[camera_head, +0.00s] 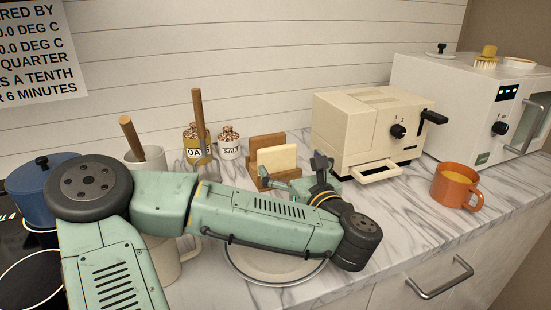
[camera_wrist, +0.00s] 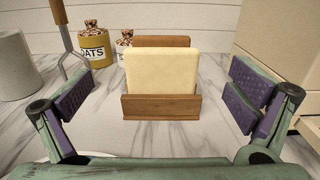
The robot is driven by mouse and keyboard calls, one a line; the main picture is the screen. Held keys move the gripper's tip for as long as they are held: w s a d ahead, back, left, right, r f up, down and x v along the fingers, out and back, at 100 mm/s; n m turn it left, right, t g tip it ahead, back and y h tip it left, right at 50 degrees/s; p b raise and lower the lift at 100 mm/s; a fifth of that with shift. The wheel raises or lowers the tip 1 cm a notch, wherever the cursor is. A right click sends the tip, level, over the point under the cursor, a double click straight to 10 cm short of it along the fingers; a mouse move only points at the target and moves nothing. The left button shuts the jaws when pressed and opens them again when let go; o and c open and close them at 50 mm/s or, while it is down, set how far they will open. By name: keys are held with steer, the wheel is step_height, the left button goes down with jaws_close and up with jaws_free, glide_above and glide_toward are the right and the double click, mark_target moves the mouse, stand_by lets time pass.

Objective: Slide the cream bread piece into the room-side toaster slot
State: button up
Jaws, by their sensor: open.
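The cream bread piece (camera_wrist: 161,75) stands upright in a wooden rack (camera_wrist: 160,107) on the marble counter; it also shows in the head view (camera_head: 277,158). My gripper (camera_wrist: 158,90) is open and empty, with one purple-padded finger on each side of the bread, apart from it and nearer the camera. In the head view my gripper (camera_head: 308,180) is just in front of the rack, partly hidden by my arm. The cream toaster (camera_head: 365,130) stands right of the rack, with a dark knob and lever. Its slots cannot be made out. Its side shows at the right edge in the wrist view (camera_wrist: 285,65).
Oats (camera_wrist: 94,45) and salt (camera_wrist: 123,44) jars stand behind left of the rack. A plate (camera_head: 270,275) lies under my arm. An orange mug (camera_head: 455,186) and a white oven (camera_head: 470,110) are to the right. A blue pot (camera_head: 35,190) is left.

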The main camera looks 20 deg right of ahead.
mark_target(279, 152)
steer(key=w+p, duration=0.1)
steer(key=w, duration=0.1)
steer(key=w+p, duration=0.1)
steer(key=w, duration=0.2)
steer(key=w+f+p, duration=0.1)
steer(key=w, duration=0.1)
steer(key=shift+w, duration=0.2)
steer(key=shift+c, duration=0.4)
steer(key=c, duration=0.7)
